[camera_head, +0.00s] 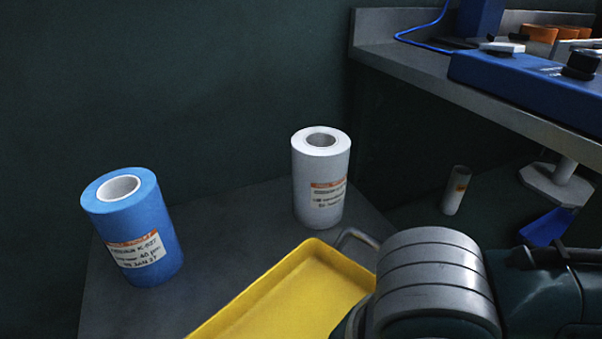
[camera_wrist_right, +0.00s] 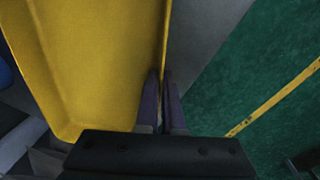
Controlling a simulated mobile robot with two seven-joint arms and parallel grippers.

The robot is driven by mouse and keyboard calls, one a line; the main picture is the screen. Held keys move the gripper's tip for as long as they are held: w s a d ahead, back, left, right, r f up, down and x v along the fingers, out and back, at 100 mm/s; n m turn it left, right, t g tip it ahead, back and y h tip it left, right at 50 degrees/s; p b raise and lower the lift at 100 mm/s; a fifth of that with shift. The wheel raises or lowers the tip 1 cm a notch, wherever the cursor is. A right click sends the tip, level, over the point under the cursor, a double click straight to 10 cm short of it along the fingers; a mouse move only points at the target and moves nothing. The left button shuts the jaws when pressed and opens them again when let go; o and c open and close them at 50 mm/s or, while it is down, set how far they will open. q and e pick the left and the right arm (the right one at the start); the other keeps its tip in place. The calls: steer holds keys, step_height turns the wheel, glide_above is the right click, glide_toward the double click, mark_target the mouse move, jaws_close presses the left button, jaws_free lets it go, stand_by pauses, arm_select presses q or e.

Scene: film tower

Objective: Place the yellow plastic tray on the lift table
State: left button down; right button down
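The yellow plastic tray (camera_head: 300,294) shows at the bottom of the head view, over a dark grey tabletop (camera_head: 235,215), which may be the lift table. I cannot tell whether the tray rests on it or hangs just above. In the right wrist view the tray (camera_wrist_right: 105,60) fills the left half. My right gripper (camera_wrist_right: 162,82) is closed on the tray's side rim, one finger on each side. In the head view my right arm covers the tray's right part and hides these fingers. My left gripper is in neither view.
A blue film roll (camera_head: 150,235) stands left on the grey top and a white roll (camera_head: 320,185) at its back. A curved metal bar (camera_head: 357,236) is beside the tray's corner. A workbench (camera_head: 440,78) is at right. Green floor with a yellow line (camera_wrist_right: 275,100) lies beyond the grey edge.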

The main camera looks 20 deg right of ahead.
step_height(320, 180, down, 4)
steer(key=shift+f+b, duration=0.25)
steer(key=shift+b, duration=0.95)
steer(key=shift+r, duration=0.1)
steer(key=c, duration=1.5)
jaws_free()
steer(key=o, duration=0.5)
steer(key=shift+c, duration=0.2)
